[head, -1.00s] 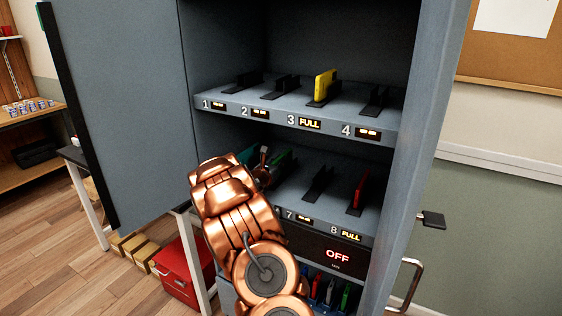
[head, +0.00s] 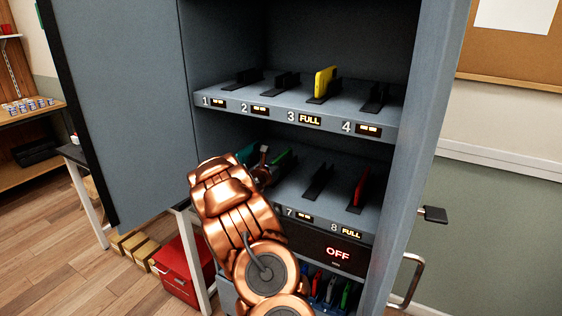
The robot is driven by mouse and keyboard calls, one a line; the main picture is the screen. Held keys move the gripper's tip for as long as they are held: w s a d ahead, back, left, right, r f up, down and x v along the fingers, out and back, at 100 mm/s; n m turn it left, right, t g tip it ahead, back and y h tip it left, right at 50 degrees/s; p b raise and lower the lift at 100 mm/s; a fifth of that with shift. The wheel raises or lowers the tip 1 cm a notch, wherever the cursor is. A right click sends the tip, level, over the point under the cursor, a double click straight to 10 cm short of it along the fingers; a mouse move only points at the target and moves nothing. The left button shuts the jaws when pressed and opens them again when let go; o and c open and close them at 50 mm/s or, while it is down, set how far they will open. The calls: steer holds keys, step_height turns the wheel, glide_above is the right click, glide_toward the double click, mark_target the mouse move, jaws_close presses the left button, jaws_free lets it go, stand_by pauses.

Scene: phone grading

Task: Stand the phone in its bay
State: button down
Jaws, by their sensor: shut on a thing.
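My gripper (head: 264,166) is inside the lower shelf of the grey cabinet, at its left part, mostly hidden behind my copper arm. It is shut on a phone, but its fingertips are hard to make out. A green phone (head: 282,158) shows just right of the gripper and a teal one (head: 245,152) just left; I cannot tell which is held. The left lower bays and their labels are hidden by my arm. Bay 7 (head: 319,182) has an empty black holder. Bay 8 holds a red phone (head: 361,187) and reads FULL.
On the upper shelf (head: 280,110), bay 3 holds a yellow phone (head: 325,82) and reads FULL; bays 1, 2 and 4 are empty. Below, a panel reads OFF (head: 338,253) above a bin of several phones. The cabinet door (head: 120,110) stands open at left.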

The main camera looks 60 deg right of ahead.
steer(key=shift+f, duration=0.1)
steer(key=c, duration=1.1)
jaws_free()
steer(key=shift+c, duration=0.2)
steer(key=shift+w+a, duration=0.1)
steer(key=shift+a, duration=0.4)
steer(key=a, duration=1.1)
steer(key=shift+s, duration=0.35)
